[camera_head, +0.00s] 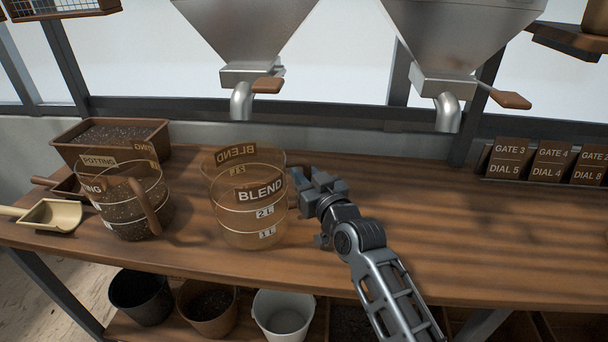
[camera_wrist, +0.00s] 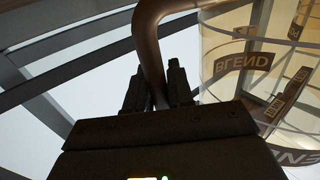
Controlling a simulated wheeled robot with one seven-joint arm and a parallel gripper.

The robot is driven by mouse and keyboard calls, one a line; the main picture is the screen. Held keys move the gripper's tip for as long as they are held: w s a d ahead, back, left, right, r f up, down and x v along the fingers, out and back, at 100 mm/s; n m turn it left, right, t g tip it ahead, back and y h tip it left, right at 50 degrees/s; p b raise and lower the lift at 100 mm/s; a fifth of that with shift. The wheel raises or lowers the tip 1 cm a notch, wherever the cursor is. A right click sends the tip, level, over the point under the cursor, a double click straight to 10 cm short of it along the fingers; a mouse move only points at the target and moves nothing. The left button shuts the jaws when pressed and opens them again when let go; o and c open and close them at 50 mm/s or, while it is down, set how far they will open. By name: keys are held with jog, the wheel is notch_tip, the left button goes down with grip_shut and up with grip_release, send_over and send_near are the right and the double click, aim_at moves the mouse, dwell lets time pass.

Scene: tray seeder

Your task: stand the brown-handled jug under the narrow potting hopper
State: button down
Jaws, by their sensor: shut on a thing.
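A clear, empty-looking jug with brown BLEND labels and litre marks (camera_head: 250,215) is upright near the bench's middle, below and in front of the left hopper's spout. I cannot tell whether its base touches the bench. My gripper (camera_head: 303,180) is at its right side, shut on its brown handle, which shows between the fingers in the wrist view (camera_wrist: 150,50). Two steel hoppers, left (camera_head: 247,25) and right (camera_head: 462,35), hang over the back of the bench, each with a bent spout. Their tops are cut off, so I cannot tell which is narrow.
A POTTING jug (camera_head: 125,205) with dark soil and a brown handle stands to the left. A scoop (camera_head: 52,215) and a soil trough (camera_head: 62,150) are farther left. Gate cards (camera_head: 550,160) stand at right. The bench (camera_head: 420,205) is clear right of my gripper.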

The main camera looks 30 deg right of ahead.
jog(key=c, duration=1)
grip_release()
jog(key=shift+f, duration=0.1)
jog(key=shift+r, duration=0.25)
jog(key=s, duration=0.6)
jog(key=s+b, duration=0.1)
jog(key=s, duration=0.5)
jog(key=shift+a+f, duration=0.1)
jog(key=shift+a, duration=0.1)
jog(key=shift+s, duration=0.1)
